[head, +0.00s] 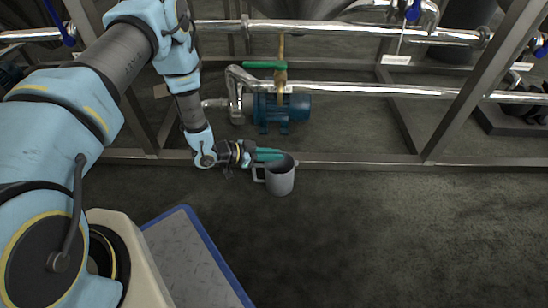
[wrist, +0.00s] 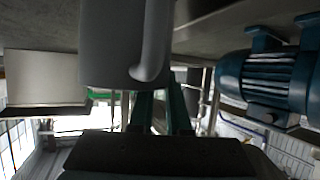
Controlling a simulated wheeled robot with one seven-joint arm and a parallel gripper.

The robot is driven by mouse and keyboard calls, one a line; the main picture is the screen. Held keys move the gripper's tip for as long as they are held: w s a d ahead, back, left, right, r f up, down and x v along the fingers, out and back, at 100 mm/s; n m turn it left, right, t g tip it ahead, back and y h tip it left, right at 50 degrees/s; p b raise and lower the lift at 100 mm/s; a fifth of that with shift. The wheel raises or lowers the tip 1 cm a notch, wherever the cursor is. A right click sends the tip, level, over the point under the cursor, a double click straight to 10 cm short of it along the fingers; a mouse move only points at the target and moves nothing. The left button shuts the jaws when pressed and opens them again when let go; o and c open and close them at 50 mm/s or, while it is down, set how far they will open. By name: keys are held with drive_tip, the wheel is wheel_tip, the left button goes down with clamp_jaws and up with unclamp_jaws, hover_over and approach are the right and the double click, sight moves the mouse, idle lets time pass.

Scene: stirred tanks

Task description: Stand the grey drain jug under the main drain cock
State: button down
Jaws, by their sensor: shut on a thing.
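The grey drain jug (head: 280,178) is upright, in front of the frame's lower rail, with its handle toward my gripper. It fills the upper middle of the wrist view (wrist: 108,45). I cannot tell whether the jug's base touches the floor. A brass cock (head: 282,82) with a green lever hangs from the upper pipe, behind and above the jug. I cannot read any label naming it as the main drain cock.
A blue pump (head: 282,110) stands behind the rail, under the brass cock; it also shows in the wrist view (wrist: 270,85). The metal lower rail (head: 345,160) runs between jug and pump. Slanted frame posts stand right. Open floor (head: 400,230) lies in front.

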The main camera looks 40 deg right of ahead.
drive_tip(key=c, duration=0.8)
unclamp_jaws()
drive_tip(key=shift+c, duration=0.2)
drive_tip(key=p+v, duration=0.4)
drive_tip(key=v, duration=0.8)
drive_tip(key=shift+s, duration=0.1)
